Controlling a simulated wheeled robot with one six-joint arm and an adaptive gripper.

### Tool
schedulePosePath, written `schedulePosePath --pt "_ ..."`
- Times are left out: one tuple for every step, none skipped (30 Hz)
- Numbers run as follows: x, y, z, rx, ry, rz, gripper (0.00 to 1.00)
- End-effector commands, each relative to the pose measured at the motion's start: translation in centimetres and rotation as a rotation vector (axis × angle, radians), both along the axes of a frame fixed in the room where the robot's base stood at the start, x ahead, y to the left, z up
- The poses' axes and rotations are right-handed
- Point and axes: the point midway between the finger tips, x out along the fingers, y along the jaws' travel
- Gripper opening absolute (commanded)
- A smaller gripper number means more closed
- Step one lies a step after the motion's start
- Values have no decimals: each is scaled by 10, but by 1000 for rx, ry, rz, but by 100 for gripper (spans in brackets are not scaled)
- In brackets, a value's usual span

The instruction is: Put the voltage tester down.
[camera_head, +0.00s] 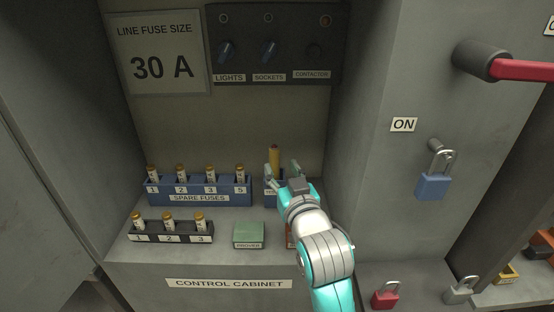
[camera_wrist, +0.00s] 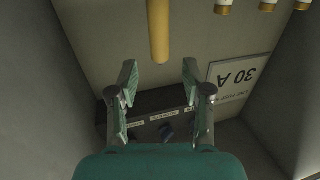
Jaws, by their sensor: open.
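The voltage tester (camera_head: 274,158) is a yellow stick with a red tip, standing upright in a small blue holder (camera_head: 269,192) beside the spare fuses. Its lower part and much of the holder are hidden behind my gripper. My gripper (camera_head: 283,176) is open, its two fingers spread just in front of the tester. In the wrist view, the tester (camera_wrist: 158,28) lines up with the gap between the fingertips (camera_wrist: 160,76) and touches neither finger. Nothing is held.
A blue spare-fuse rack (camera_head: 198,190) stands left of the holder. A black fuse rack (camera_head: 171,231) and a green prover (camera_head: 249,235) are in front. The cabinet side wall (camera_head: 345,110) rises close on the right. A switch panel (camera_head: 275,45) is on the back wall.

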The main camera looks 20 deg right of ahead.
Motion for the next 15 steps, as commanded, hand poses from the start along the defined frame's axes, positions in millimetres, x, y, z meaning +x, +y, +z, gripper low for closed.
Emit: schedulePosePath --pt "-10 1 -1 0 1 0 49" --pt "-15 1 -1 0 1 0 49" --pt "-21 1 -1 0 1 0 49" --pt "-26 1 -1 0 1 0 49" --pt "-29 1 -1 0 1 0 49" --pt "-34 2 0 0 0 -1 49" --pt "-37 2 0 0 0 -1 49" --pt "-39 2 -1 0 1 -1 49" --pt "-42 2 -1 0 1 -1 49" --pt "-44 2 0 0 1 -1 49" --pt "-45 2 0 0 0 -1 49" --pt "-46 2 0 0 0 -1 49" --pt "-47 2 0 0 0 -1 49" --pt "-47 2 0 0 0 -1 49" --pt "-47 2 0 0 0 -1 49"
